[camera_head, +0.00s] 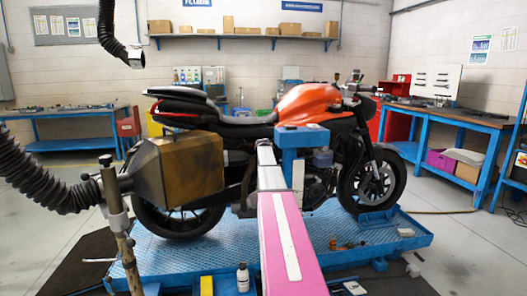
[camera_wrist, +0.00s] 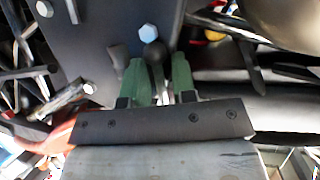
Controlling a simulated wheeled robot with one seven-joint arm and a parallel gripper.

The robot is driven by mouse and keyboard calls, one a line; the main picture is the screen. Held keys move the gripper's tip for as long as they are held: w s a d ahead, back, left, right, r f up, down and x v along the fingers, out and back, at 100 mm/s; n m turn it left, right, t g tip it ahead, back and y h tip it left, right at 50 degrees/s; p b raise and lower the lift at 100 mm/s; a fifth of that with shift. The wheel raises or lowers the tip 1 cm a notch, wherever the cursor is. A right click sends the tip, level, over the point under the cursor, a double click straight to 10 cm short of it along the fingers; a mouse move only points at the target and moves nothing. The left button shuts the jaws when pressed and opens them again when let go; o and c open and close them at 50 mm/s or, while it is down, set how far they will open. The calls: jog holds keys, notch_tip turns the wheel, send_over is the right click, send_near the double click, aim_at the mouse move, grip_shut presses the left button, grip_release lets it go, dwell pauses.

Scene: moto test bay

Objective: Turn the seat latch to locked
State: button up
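In the wrist view a dark lever with a round black knob (camera_wrist: 155,53), which looks like the seat latch, stands in front of a dark plate (camera_wrist: 100,35) with bolt heads. My gripper (camera_wrist: 160,75) has two green fingertips, one on each side of the lever. The fingers are apart, and a gap shows between the lever and the right finger. I cannot tell whether the left finger touches it. In the head view the orange and black motorcycle (camera_head: 305,100) stands upright with its seat (camera_head: 245,120) visible. My arm hides part of its middle, and the latch cannot be made out there.
The motorcycle stands on a blue lift platform (camera_head: 370,235). A brown metal box (camera_head: 180,165) and a black hose (camera_head: 45,185) stand at the left. A white bottle (camera_head: 243,278) is near the front. Workbenches (camera_head: 450,115) line the sides, with open floor between.

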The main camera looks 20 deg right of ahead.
grip_shut()
jog(key=shift+s+d+r+n+t+h, duration=0.15)
jog(key=shift+d+r+n+t+h, duration=0.7)
jog(key=shift+n, duration=1.6)
jog(key=shift+s+d+r+n+t+h, duration=0.3)
jog(key=shift+n+h, duration=1)
jog(key=shift+n, duration=1.1)
jog(key=shift+s+d+r+n+t+h, duration=0.1)
jog(key=shift+d+r+n+t+h, duration=0.75)
jog(key=shift+n, duration=1.6)
jog(key=shift+a+f, duration=0.15)
jog(key=shift+o, duration=1.9)
grip_release()
